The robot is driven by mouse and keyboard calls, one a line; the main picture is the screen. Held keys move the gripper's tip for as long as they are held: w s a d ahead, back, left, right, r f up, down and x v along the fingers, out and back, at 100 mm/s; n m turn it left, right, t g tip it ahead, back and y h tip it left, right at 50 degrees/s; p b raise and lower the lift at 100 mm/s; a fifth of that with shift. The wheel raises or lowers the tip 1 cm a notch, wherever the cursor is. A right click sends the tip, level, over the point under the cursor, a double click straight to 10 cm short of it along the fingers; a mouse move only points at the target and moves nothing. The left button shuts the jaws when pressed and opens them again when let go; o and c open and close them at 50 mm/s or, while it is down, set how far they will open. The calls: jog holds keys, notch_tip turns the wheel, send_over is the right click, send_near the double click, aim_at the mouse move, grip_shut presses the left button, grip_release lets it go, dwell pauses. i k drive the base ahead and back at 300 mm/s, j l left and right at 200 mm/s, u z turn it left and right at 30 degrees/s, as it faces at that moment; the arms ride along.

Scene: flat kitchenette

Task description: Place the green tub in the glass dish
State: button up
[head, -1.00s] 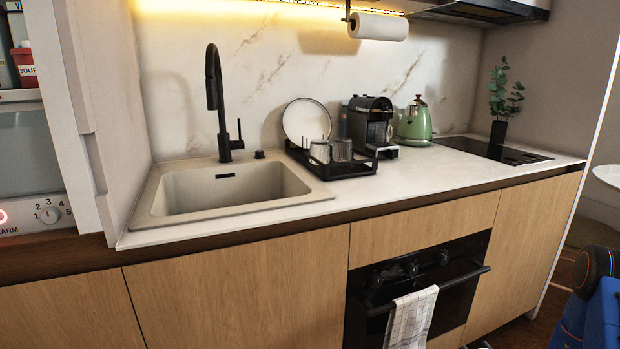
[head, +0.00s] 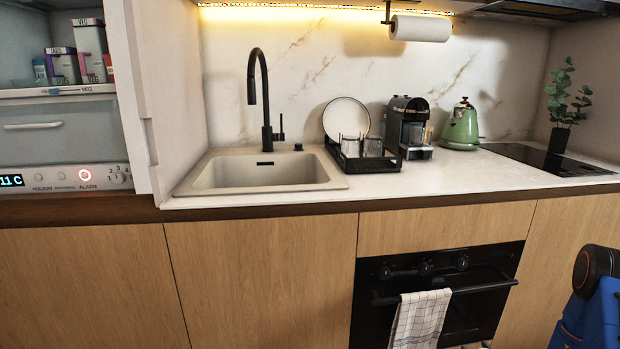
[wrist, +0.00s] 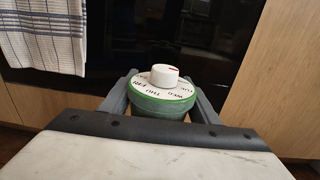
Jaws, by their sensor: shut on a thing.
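In the wrist view my gripper (wrist: 160,92) is shut on the green tub (wrist: 158,110), with one finger on each side of it. The tub is round, with a white lid rimmed in green, day letters around the lid and a white knob on top. In the head view neither the tub nor the gripper's fingers show. A pale, glassy dish shape (head: 22,84) sits at the left of the open fridge's shelf; it is small and partly cut off, so I cannot be sure that it is the glass dish.
The open fridge (head: 62,143) at left holds several cartons (head: 90,52) on its shelf. The counter (head: 450,172) carries a sink (head: 262,172), dish rack (head: 362,160), coffee machine (head: 408,125) and green kettle (head: 461,128). A towel (head: 420,318) hangs on the oven (head: 480,308).

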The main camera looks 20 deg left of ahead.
aim_at(40, 83)
jog(key=k+j+u, duration=0.1)
jog(key=k+u, duration=0.2)
jog(key=k+j+u, duration=0.15)
jog(key=u, duration=0.15)
jog(key=j+u, duration=0.3)
jog(key=u, duration=0.15)
jog(key=j+u, duration=0.3)
jog(key=u, duration=0.15)
jog(key=i+j+u, duration=0.15)
jog(key=u, duration=0.35)
jog(key=i+j, duration=0.05)
jog(key=j, duration=0.05)
